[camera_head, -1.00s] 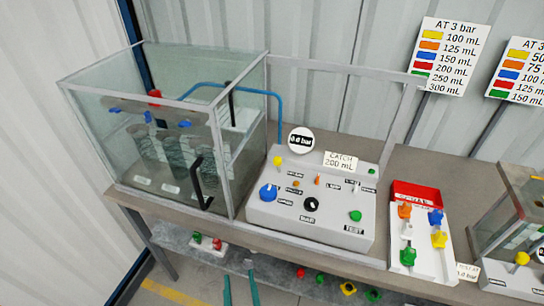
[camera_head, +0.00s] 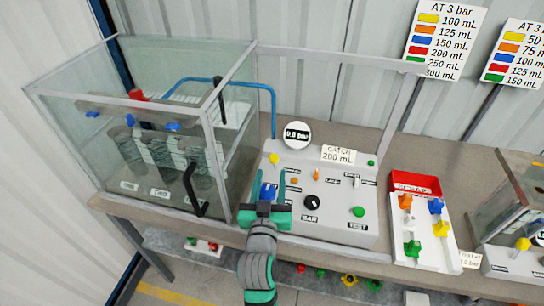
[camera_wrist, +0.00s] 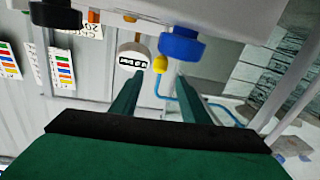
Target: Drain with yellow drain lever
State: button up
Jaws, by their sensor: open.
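The yellow drain lever (camera_head: 273,158) stands at the back left of the white control panel (camera_head: 330,230). It also shows as a yellow tip in the wrist view (camera_wrist: 160,64), between and beyond the fingertips. My gripper (camera_head: 268,186) is open and empty at the panel's front left, its fingers either side of the blue knob (camera_head: 268,192) in the head view. I cannot tell whether they touch it. In the wrist view my gripper (camera_wrist: 158,84) has the blue knob (camera_wrist: 181,44) close above the right finger.
A glass tank (camera_head: 140,150) with a black handle (camera_head: 192,188) stands left of the panel. A round gauge (camera_head: 297,135), a black knob (camera_head: 312,202) and a green button (camera_head: 358,211) are nearby. A tray of coloured valves (camera_head: 418,225) lies to the right.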

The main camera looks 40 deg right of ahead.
aim_at(273, 161)
jog(key=x, duration=0.8)
jog(key=shift+w+d, duration=0.2)
jog(key=shift+d, duration=0.05)
